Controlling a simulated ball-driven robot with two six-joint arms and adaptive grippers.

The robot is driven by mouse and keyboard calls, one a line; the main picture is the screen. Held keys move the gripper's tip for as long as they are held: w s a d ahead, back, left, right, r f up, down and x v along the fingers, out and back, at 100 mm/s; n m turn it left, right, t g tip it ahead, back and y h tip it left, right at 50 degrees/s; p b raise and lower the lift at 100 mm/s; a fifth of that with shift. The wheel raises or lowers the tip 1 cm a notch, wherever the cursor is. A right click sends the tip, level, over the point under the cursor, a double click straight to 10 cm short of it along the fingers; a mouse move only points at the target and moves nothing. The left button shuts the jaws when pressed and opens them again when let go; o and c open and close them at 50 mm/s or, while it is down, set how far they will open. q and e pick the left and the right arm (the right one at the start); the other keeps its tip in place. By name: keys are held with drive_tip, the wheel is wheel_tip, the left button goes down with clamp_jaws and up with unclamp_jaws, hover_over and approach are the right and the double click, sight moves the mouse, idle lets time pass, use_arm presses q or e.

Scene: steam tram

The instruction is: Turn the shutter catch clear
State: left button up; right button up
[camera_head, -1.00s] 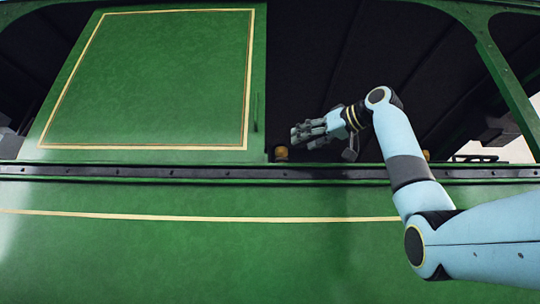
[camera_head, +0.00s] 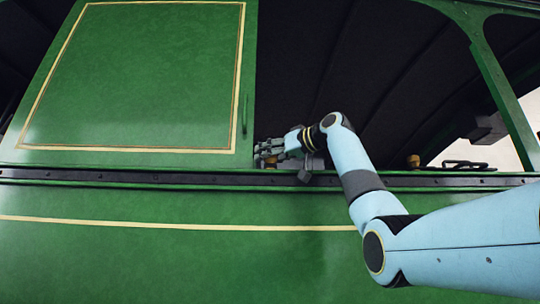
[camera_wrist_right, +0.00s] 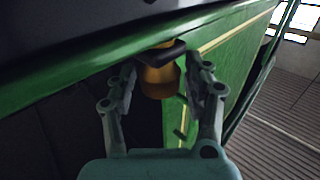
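The shutter (camera_head: 135,80) is a large green panel with a cream border line, standing at the left above the sill. The shutter catch (camera_head: 268,162) is a small brass-coloured piece on the sill at the shutter's lower right corner, partly hidden by my gripper. In the right wrist view the catch (camera_wrist_right: 159,80) shows as a brass body with a dark bar across it. My right gripper (camera_head: 260,152) is at the catch. Its fingers (camera_wrist_right: 162,78) are open, one on each side of the brass body; I cannot tell whether they touch it. My left gripper is out of view.
A dark sill rail (camera_head: 150,178) runs along the top of the green side wall (camera_head: 150,255). A thin upright handle (camera_head: 245,114) is on the shutter's right edge. Another brass knob (camera_head: 413,160) stands farther right on the sill. The opening right of the shutter is dark.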

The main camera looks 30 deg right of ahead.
drive_tip(key=c, duration=0.7)
clamp_jaws()
drive_tip(key=shift+w, duration=0.1)
drive_tip(key=shift+h, duration=0.3)
drive_tip(key=m+h, duration=0.1)
drive_tip(key=h, duration=0.1)
drive_tip(key=m+h, duration=0.2)
drive_tip(key=h, duration=0.1)
drive_tip(key=shift+a+m, duration=0.15)
drive_tip(key=shift+m, duration=0.15)
drive_tip(key=m+g+h, duration=0.1)
drive_tip(key=m+h, duration=0.1)
drive_tip(key=h, duration=0.1)
drive_tip(key=m+h, duration=0.2)
drive_tip(key=h, duration=0.1)
drive_tip(key=shift+w+f+m+g+h, duration=0.1)
drive_tip(key=shift+f+m+g+h, duration=0.05)
drive_tip(key=shift+m+g+h, duration=0.2)
drive_tip(key=m+g+h, duration=0.4)
drive_tip(key=h, duration=0.1)
drive_tip(key=shift+g, duration=0.25)
drive_tip(key=shift+d+m+g+h, duration=0.2)
drive_tip(key=shift+m+g+h, duration=1.5)
drive_tip(key=shift+g, duration=0.5)
drive_tip(key=shift+f+m+g, duration=0.1)
drive_tip(key=shift+m+g, duration=0.25)
drive_tip(key=shift+g, duration=0.15)
